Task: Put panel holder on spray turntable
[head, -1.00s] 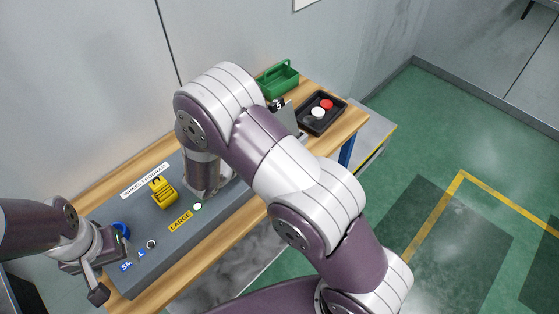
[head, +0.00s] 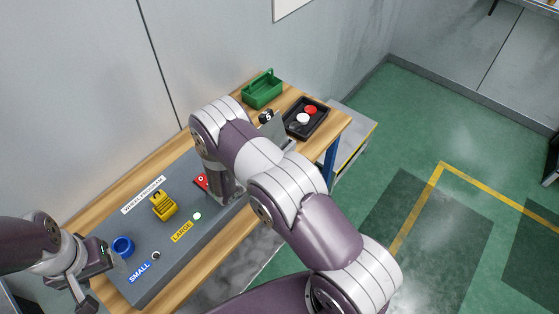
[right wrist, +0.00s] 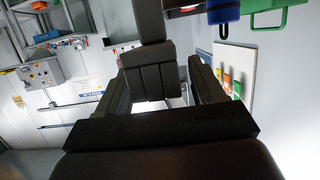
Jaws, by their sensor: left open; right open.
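I cannot make out a panel holder or a spray turntable by name. My left gripper (head: 93,279) is open beside the board's left end, just left of the blue ring.
A green tote (head: 262,90) and a black tray (head: 305,118) with a red and a white disc stand at the bench's far right. The wall runs close behind. Green floor (head: 400,110) lies open on the right.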

